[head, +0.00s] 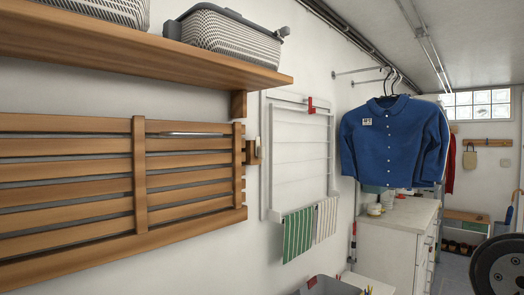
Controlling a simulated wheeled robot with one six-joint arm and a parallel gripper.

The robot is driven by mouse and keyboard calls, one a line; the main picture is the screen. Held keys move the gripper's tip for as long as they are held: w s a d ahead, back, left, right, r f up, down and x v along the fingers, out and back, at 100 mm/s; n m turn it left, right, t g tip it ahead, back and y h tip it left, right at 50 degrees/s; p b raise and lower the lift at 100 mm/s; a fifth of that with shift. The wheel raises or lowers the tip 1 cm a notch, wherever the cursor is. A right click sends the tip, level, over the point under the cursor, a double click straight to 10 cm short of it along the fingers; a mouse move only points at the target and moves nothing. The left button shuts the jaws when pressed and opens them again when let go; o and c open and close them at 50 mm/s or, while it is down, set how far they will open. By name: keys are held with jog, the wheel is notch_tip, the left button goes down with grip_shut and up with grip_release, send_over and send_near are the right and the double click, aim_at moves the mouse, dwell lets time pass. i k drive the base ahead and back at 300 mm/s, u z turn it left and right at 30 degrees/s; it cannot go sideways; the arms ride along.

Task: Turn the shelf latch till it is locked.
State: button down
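A slatted wooden panel (139,190), which looks like a folded-up shelf, lies flat against the wall at the left. A small brown wooden block with a pale upright piece, likely the shelf latch (253,152), sits on the wall at the panel's right edge. It is small in this view, and I cannot tell its turn position. A slim silvery bar (190,134) shows near the panel's top. My gripper is not in view.
A fixed wooden shelf (140,48) with woven baskets (232,38) juts out above the panel. Right of the latch hangs a white drying rack (300,150) with a red catch (311,105) and striped cloths. A blue shirt (394,140) hangs above a white cabinet (397,235).

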aim_at(260, 151)
jog(key=u, duration=0.05)
jog(key=k, duration=0.6)
jog(key=z, duration=0.85)
jog(key=i, duration=1.4)
jog(key=u, duration=0.7)
